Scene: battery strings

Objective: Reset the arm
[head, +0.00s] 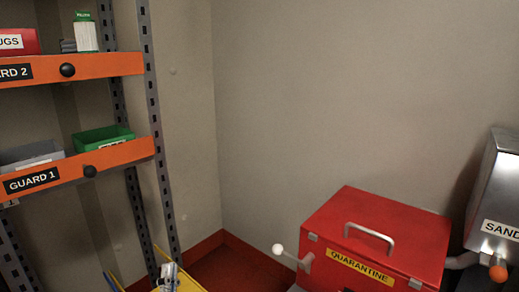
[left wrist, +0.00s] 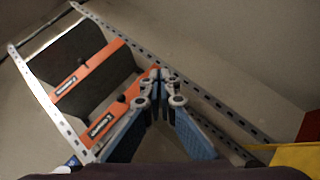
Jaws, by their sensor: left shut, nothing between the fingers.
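My left gripper (head: 168,272) shows only as a small part at the bottom edge of the head view, left of the middle. In the left wrist view the same gripper (left wrist: 160,74) has its two fingertips together, with nothing between them. It is apart from the shelves. My right gripper is not in view.
A shelf rack with orange guards labelled GUARD 1 (head: 75,178) and GUARD 2 (head: 75,69) stands at the left, holding a green bin (head: 92,139). A red QUARANTINE box (head: 365,235) and grey SAND container (head: 497,195) are right. A yellow edge (head: 188,283) is near the gripper.

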